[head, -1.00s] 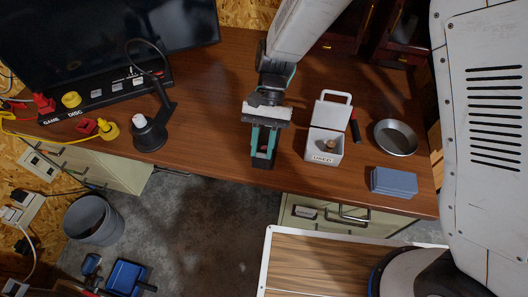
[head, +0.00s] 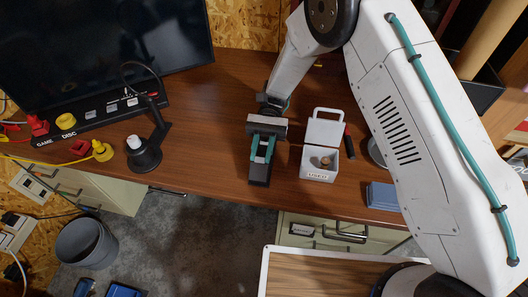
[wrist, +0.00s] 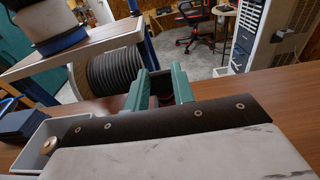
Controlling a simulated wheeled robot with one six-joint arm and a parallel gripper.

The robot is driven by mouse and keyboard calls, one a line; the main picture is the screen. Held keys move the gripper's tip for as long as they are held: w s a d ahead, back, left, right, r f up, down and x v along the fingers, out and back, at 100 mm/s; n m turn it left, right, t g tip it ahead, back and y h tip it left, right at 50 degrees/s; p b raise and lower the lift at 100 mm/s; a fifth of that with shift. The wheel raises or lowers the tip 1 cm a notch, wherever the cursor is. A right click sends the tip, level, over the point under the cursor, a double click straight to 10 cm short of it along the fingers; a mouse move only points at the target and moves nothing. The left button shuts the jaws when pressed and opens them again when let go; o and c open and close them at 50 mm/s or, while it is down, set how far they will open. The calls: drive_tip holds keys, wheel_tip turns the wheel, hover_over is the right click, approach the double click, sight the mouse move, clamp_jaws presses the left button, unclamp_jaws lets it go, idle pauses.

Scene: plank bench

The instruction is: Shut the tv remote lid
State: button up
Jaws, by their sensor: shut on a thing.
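The dark tv remote (head: 259,174) is at the front part of the wooden bench, with its near end sticking out past my fingertips. My gripper (head: 262,150) points down over it, and its two teal fingers are shut on it. Something pale shows between the fingers; I cannot tell whether it is part of the remote. The remote's lid cannot be made out separately, so whether it is open or shut is unclear. In the wrist view my gripper's fingers (wrist: 160,90) show, but the grip point is mostly hidden behind the wrist.
A white box marked USED (head: 318,175), lid raised, stands just right of my gripper. Blue-grey stacked blocks (head: 382,196) and a metal bowl (head: 377,150), partly behind my arm, are further right. Bench is clear between lamp and gripper.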

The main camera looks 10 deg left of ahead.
drive_tip(key=shift+f+g, duration=0.2)
drive_tip(key=shift+g, duration=0.1)
drive_tip(key=o, duration=1)
drive_tip(key=shift+w, duration=0.1)
